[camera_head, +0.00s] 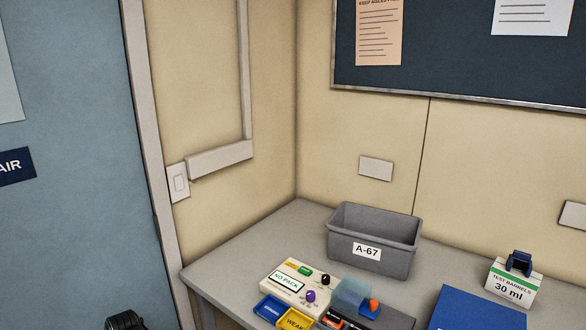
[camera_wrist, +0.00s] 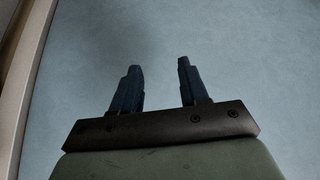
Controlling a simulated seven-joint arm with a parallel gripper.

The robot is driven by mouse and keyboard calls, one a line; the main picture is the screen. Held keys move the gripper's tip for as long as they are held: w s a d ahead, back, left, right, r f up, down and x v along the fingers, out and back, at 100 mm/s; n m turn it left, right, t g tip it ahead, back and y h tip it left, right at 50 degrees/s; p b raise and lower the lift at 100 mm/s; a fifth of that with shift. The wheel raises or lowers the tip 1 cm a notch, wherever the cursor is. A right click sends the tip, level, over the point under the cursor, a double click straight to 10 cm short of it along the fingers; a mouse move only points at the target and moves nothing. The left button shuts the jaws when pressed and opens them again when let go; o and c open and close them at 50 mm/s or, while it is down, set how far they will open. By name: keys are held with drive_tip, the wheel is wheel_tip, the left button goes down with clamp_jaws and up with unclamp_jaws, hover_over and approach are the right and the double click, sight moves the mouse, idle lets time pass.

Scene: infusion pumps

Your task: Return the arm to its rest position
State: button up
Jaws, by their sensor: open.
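My gripper (camera_wrist: 158,84) shows in the wrist view with its two dark blue fingers apart and nothing between them. Behind the fingers is only a plain blue surface, and no table object is near them. In the head view a small dark part at the bottom left edge looks like part of my arm. The rest of the arm is out of that view.
The grey table (camera_head: 262,243) holds a grey bin (camera_head: 385,262) marked A-67, a "NO PACK" device (camera_head: 292,283), blue and yellow trays, a blue panel (camera_head: 478,311) and a "30 ml" box (camera_head: 514,283). A blue door (camera_head: 80,170) stands at left, clear of the table.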

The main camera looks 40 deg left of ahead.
drive_tip(key=w+d+f+m, duration=0.6)
drive_tip(key=w+d+f, duration=1.2)
drive_tip(key=w+d, duration=0.25)
drive_tip(key=w+d+f+m+h, duration=0.1)
drive_tip(key=w+d+f, duration=0.25)
drive_tip(key=d, duration=0.45)
drive_tip(key=w+d+f+m+h, duration=0.1)
drive_tip(key=w+d+f, duration=0.25)
drive_tip(key=d, duration=0.45)
drive_tip(key=w+d+f+m+h, duration=0.1)
drive_tip(key=w+d+f+m, duration=0.2)
drive_tip(key=d, duration=0.4)
drive_tip(key=s+d+f+m+g+h, duration=0.15)
drive_tip(key=d+f, duration=0.25)
drive_tip(key=d, duration=1)
drive_tip(key=s+d+f+m+g+h, duration=0.1)
drive_tip(key=s+d+f+m, duration=0.15)
drive_tip(key=d, duration=1.25)
drive_tip(key=s+d+f+m+g, duration=0.1)
drive_tip(key=s+d+m+g, duration=0.2)
drive_tip(key=s+d, duration=1.1)
drive_tip(key=d+m, duration=0.1)
drive_tip(key=d, duration=0.2)
drive_tip(key=shift+s+m+h, duration=0.15)
drive_tip(key=shift+m+h, duration=0.15)
drive_tip(key=shift+h, duration=0.05)
